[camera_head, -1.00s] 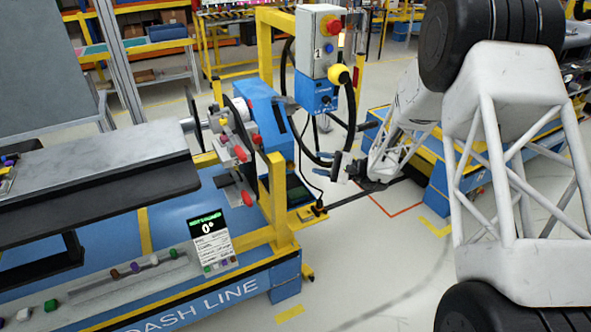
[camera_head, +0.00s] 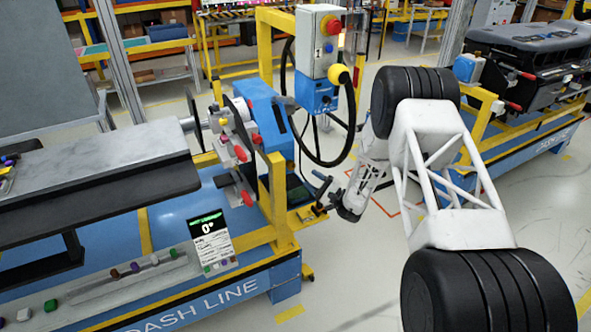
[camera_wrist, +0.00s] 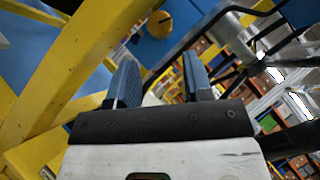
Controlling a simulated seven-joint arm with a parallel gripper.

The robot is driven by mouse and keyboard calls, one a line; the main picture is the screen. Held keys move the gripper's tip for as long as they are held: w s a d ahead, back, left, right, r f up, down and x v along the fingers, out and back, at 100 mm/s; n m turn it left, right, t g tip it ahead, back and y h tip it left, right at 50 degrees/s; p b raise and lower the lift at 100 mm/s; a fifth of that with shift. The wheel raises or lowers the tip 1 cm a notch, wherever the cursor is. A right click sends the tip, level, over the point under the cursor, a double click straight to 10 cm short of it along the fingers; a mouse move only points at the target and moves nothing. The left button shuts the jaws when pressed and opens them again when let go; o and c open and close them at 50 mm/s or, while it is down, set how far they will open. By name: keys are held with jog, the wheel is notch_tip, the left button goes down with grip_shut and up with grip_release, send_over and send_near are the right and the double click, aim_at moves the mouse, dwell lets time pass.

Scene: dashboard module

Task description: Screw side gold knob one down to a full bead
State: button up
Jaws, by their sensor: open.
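My gripper (camera_head: 322,192) is low in front of the blue and yellow stand, right of the workpiece fixture. In the wrist view its two blue fingers (camera_wrist: 160,72) are apart, with nothing held between them. I cannot pick out side gold knob one for certain. A round yellow knob (camera_wrist: 160,24) shows beyond the fingertips in the wrist view, apart from them. A yellow ball-shaped knob (camera_head: 340,75) sits on the control box in the head view; I cannot tell whether they are the same. No bead can be made out.
The control box (camera_head: 320,42) and its hanging black cable (camera_head: 346,150) stand above my gripper. A yellow post (camera_head: 278,200) is to its left. The dash line bench (camera_head: 170,222) carries a grey panel, red-handled clamps and several small coloured knobs.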

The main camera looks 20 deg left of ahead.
aim_at(293, 169)
jog(key=shift+a, duration=0.1)
jog(key=shift+x, duration=3.75)
jog(key=c, duration=0.6)
jog(key=shift+c, duration=0.2)
jog(key=shift+m+t, duration=0.4)
jog(key=shift+m, duration=0.2)
jog(key=m+t, duration=0.2)
jog(key=m+t+y, duration=0.1)
jog(key=m+t, duration=0.1)
jog(key=m, duration=0.1)
jog(key=shift+s+a+f, duration=0.15)
jog(key=shift+s+f, duration=0.05)
jog(key=shift+a+m+t, duration=0.1)
jog(key=shift+m+t, duration=2.5)
jog(key=shift+m, duration=0.5)
jog(key=shift+h, duration=0.3)
